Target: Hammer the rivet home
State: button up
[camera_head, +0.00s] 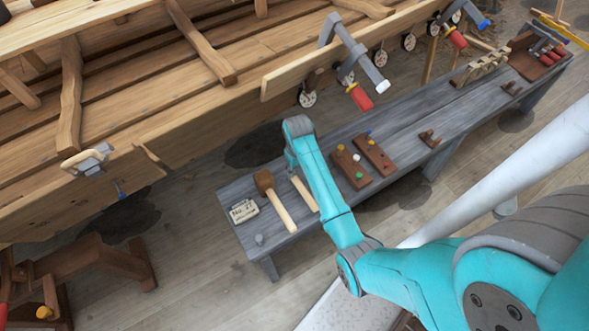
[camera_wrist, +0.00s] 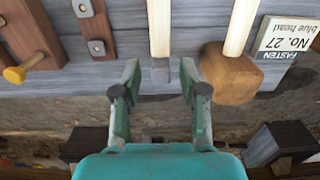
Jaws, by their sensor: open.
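My gripper (camera_wrist: 160,82) is open and empty in the wrist view. Contact cannot be judged. A card (camera_wrist: 285,38) reads "FASTEN No. 27 blue head".
The grey bench (camera_head: 400,125) also carries a card (camera_head: 243,211) and dark wooden blocks (camera_head: 350,165) with coloured pegs. The wooden hull (camera_head: 150,90) fills the upper left. Clamps (camera_head: 352,50) and round discs hang along a plank. Open floor (camera_head: 200,255) lies left of the bench.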

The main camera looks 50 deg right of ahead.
aim_at(297, 180)
jog(key=shift+f, duration=4.3)
grip_shut()
jog(key=shift+r, duration=0.65)
jog(key=shift+r, duration=4)
jog(key=c, duration=0.6)
grip_release()
grip_shut()
